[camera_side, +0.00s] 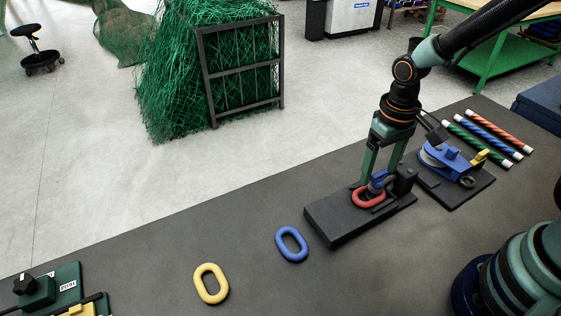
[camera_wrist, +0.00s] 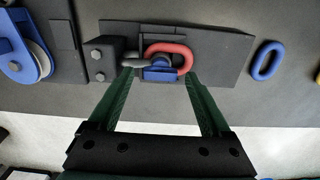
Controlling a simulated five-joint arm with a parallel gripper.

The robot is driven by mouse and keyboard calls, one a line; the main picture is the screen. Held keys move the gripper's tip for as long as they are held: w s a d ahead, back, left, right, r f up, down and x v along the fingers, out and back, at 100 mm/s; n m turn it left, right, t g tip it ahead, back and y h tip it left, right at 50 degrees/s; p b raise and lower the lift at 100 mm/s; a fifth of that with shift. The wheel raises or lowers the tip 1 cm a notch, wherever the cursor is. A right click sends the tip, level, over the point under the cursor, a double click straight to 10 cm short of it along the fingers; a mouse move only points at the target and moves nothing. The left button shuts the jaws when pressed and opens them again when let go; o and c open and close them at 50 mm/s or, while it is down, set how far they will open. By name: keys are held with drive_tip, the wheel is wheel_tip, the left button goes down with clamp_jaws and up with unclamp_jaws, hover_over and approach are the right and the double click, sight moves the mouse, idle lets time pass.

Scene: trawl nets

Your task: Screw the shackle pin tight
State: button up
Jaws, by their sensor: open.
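The shackle (camera_wrist: 135,58) is a grey metal piece at the dark block on a black base plate (camera_side: 335,221). A red link (camera_side: 369,198) lies through or against it; the red link also shows in the wrist view (camera_wrist: 184,55). A blue part (camera_wrist: 160,73), seemingly the shackle pin, sits between the shackle and the red link; its thread is hidden. My gripper (camera_side: 377,183) points down over the shackle with its fingers apart. In the wrist view its green fingers (camera_wrist: 158,76) stand on either side of the blue part and grip nothing visible.
A blue link (camera_side: 291,244) and a yellow link (camera_side: 210,284) lie on the dark table left of the plate. A blue pulley block (camera_side: 447,160) on its own plate stands close to the right. Striped rods (camera_side: 487,133) lie beyond it. A green control box (camera_side: 50,290) is at the lower left.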

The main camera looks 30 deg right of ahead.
wheel_tip(320, 180, up, 12)
idle(0.6)
drive_tip(key=s+d+r+t, duration=0.2)
drive_tip(key=d+r+t, duration=0.2)
drive_tip(key=r+t, duration=0.1)
drive_tip(key=shift+s+d+t, duration=0.25)
drive_tip(key=shift+s+t, duration=0.05)
drive_tip(key=shift+s, duration=0.1)
idle(1.0)
